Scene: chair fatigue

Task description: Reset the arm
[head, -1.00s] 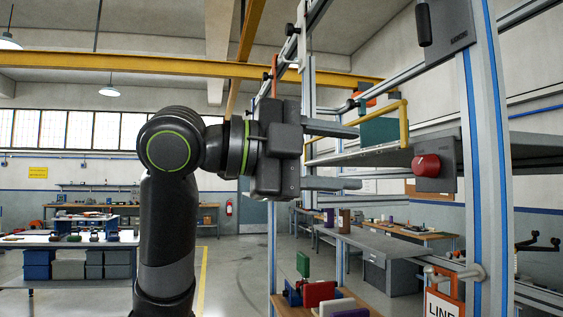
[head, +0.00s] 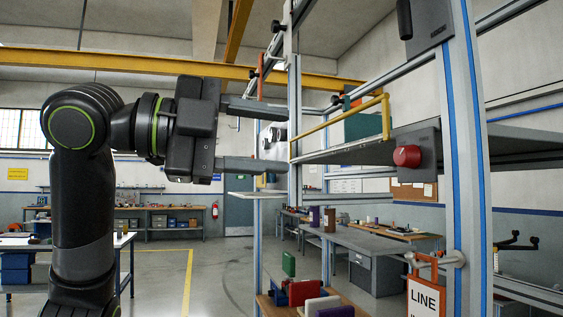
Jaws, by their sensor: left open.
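My left gripper (head: 285,138) reaches in from the left at mid-height. A yellow bar (head: 340,120) with a bent end is to the right of the fingers, in front of a dark green block (head: 364,125). A red knob (head: 407,156) sits on a grey box right of the bar. My right gripper is out of view.
A grey shelf (head: 520,145) extends right behind a blue-striped post (head: 465,180). An orange-framed LINE sign (head: 424,297) hangs low. Red, green and white pieces stand on a wooden surface (head: 350,305) below. A workbench (head: 160,208) is far behind. Open floor is below the gripper.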

